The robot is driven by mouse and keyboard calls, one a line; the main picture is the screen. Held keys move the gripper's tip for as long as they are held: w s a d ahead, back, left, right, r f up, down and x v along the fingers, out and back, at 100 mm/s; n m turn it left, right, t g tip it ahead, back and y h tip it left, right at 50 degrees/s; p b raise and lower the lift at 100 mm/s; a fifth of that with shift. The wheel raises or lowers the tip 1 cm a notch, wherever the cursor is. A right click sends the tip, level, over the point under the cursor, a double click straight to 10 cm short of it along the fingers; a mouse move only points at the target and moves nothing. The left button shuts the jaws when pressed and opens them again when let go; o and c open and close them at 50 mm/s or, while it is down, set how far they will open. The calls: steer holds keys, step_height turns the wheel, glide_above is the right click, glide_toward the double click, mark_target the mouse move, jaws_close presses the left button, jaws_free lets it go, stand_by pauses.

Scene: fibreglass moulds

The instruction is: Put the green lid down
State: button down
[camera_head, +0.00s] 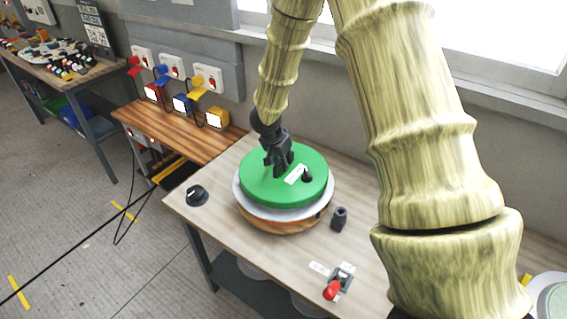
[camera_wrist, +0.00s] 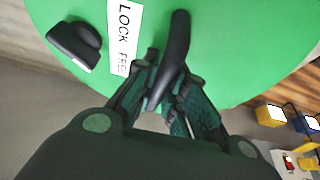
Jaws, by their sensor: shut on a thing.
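The green lid (camera_head: 257,189) is a round disc at the middle of the wooden table in the head view. It sits above a pale round rim (camera_head: 246,205) on a wooden base; whether it touches the rim I cannot tell. My gripper (camera_head: 279,170) is over the lid's upper left part. In the wrist view my gripper (camera_wrist: 166,100) is shut on a black curved handle (camera_wrist: 178,45) of the lid (camera_wrist: 230,45). A white label with "LOCK" lettering (camera_wrist: 124,38) and a black knob (camera_wrist: 75,42) are also on the lid. The knob shows in the head view (camera_head: 307,176).
A black dial (camera_head: 197,195) is left of the lid, and a small dark block (camera_head: 339,217) is right of it. A red-handled lever (camera_head: 333,288) is near the front. A lower wooden bench (camera_head: 160,130) with coloured switches stands behind left. The table's front left is clear.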

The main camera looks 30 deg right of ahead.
steer(key=shift+f, duration=0.85)
steer(key=c, duration=1.5)
jaws_free()
steer(key=shift+a, duration=0.1)
steer(key=shift+b+v, duration=0.6)
steer(key=shift+v, duration=5.4)
